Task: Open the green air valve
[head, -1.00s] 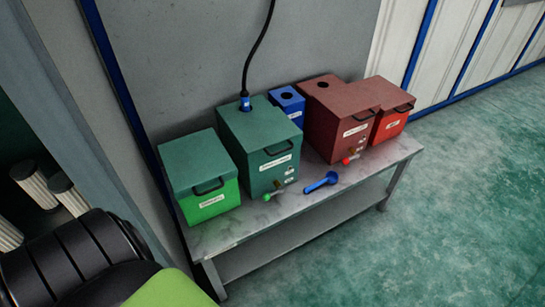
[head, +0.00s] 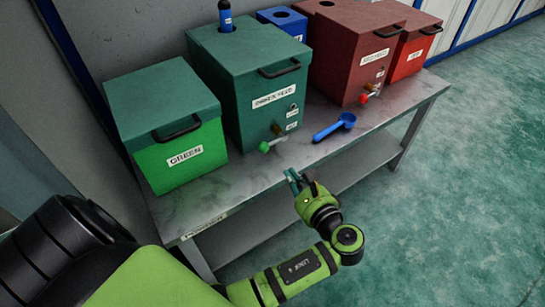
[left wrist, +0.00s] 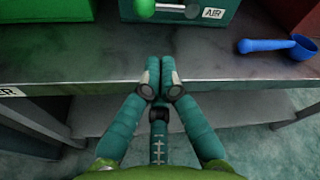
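The green air valve (head: 265,146) sticks out low on the front of the dark green box (head: 233,98). It has a round green knob on a pale lever. It also shows at the top of the left wrist view (left wrist: 146,8), beside a label reading AIR (left wrist: 213,13). My left gripper (head: 295,181) is in front of the table's front edge, below and to the right of the valve and apart from it. In the left wrist view its fingers (left wrist: 160,74) meet with nothing between them. My right gripper is not in view.
The grey metal table (head: 240,184) also holds a bright green box (head: 180,157), a blue scoop (head: 335,127), a blue box (head: 285,22), a dark red box (head: 345,55) with a red valve (head: 364,98), and a red box (head: 412,50).

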